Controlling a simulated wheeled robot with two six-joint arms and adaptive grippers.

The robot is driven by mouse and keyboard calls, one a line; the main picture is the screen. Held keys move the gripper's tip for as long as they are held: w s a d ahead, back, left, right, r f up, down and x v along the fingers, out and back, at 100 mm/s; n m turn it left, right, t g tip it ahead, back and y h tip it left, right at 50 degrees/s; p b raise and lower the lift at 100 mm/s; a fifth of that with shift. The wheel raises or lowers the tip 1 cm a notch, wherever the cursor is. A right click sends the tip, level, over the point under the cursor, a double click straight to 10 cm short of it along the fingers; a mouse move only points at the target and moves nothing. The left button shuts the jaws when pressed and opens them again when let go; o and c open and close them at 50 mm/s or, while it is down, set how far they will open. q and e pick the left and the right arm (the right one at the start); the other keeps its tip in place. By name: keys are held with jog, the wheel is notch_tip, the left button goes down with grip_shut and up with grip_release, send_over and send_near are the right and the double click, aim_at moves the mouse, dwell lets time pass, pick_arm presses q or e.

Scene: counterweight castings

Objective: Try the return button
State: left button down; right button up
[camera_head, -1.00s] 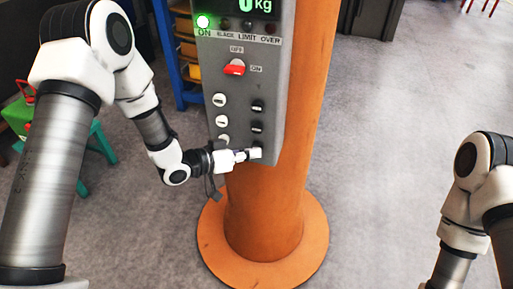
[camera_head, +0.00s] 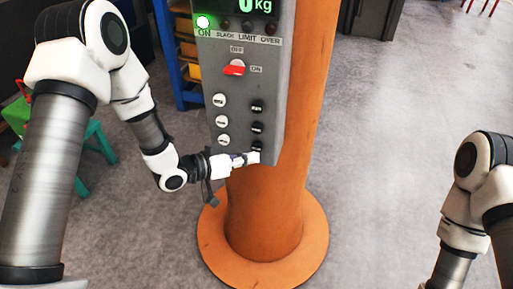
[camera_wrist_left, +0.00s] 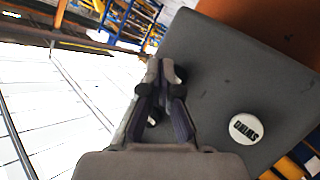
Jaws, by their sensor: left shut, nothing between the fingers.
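The grey control box (camera_head: 240,105) on the orange column carries three white buttons on the left and three black ones on the right. The lowest white button (camera_head: 222,140) and lowest black button (camera_head: 257,146) are both in view. The button labels are too small to read in the head view, so I cannot tell which is return. My left gripper (camera_head: 253,157) is shut and empty, its tips just below the lowest black button; I cannot tell whether they touch the box. The left wrist view shows its fingers (camera_wrist_left: 166,75) over the grey face, beside a white button (camera_wrist_left: 246,128).
A red switch (camera_head: 234,68) sits above the buttons, with a lit green ON lamp (camera_head: 203,22). The orange column (camera_head: 265,205) stands on a round base. A blue rack (camera_head: 178,60) and a green stool (camera_head: 92,150) stand at left.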

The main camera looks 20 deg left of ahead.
pick_arm(q)
jog(key=shift+s, duration=2.5)
